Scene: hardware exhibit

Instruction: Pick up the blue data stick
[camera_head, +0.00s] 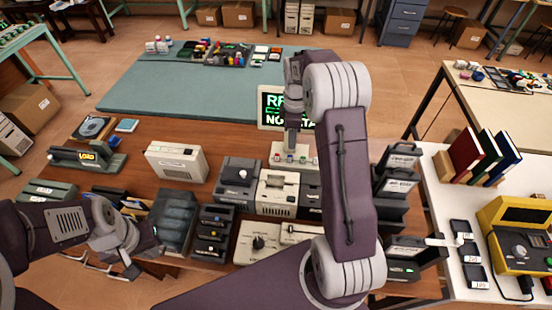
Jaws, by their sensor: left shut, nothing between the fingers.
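I cannot make out a blue data stick for certain in the head view. A small flat blue item (127,125) lies on the wooden table at the left, but it is too small to identify. My right gripper (291,150) points down over a small pale console (283,162) with coloured buttons, in front of a screen (270,105) with green and white text. Its fingers are too small to read, and my right arm hides part of the table.
A white-topped table (436,205) stands at the right with books (485,157), black handsets (468,253) and a yellow device (520,240). Beige and dark devices crowd the middle of the wooden table. The blue-green mat (180,88) behind is mostly clear.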

